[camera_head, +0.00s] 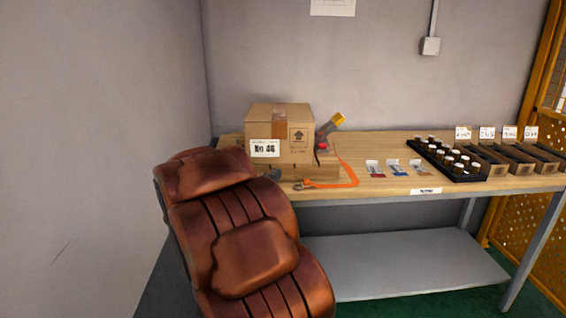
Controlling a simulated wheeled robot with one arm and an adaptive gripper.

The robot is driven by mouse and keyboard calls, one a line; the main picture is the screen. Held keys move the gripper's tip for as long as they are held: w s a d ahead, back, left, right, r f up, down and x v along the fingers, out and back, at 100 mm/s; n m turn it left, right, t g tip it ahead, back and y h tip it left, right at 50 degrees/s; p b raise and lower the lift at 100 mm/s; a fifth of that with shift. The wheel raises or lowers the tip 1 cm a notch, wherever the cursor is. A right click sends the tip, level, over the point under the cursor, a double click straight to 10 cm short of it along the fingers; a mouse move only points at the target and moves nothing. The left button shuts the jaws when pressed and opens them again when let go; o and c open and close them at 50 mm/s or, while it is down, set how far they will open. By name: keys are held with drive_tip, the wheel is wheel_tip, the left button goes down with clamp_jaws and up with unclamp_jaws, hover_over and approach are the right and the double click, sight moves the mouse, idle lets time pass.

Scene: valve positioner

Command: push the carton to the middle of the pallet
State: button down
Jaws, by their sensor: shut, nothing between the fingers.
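The carton (281,134) is a closed brown box with brown tape over its top. Its front has a white label reading "No 46" and a printed arrow mark. It stands upright on a low wooden pallet (327,167) on the bench. A strip of the pallet shows to the right of the carton; its left end is hidden, so I cannot tell how far the carton is from the middle. My gripper cannot be made out in this view.
An orange strap (346,174) with a metal hook lies beside the pallet. Farther right on the bench (390,145) are small cards, a black tray (447,160) of bottles and labelled bins (507,162).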

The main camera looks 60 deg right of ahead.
drive_tip(key=d, duration=0.1)
approach(291, 154)
drive_tip(key=s+d, duration=0.3)
drive_tip(key=d, duration=0.1)
drive_tip(key=shift+w+d+r+p, duration=0.1)
drive_tip(key=shift+w+d+p, duration=0.6)
drive_tip(key=shift+w, duration=0.1)
drive_tip(key=shift+w+d, duration=0.65)
drive_tip(key=shift+w, duration=0.2)
drive_tip(key=shift+w, duration=0.1)
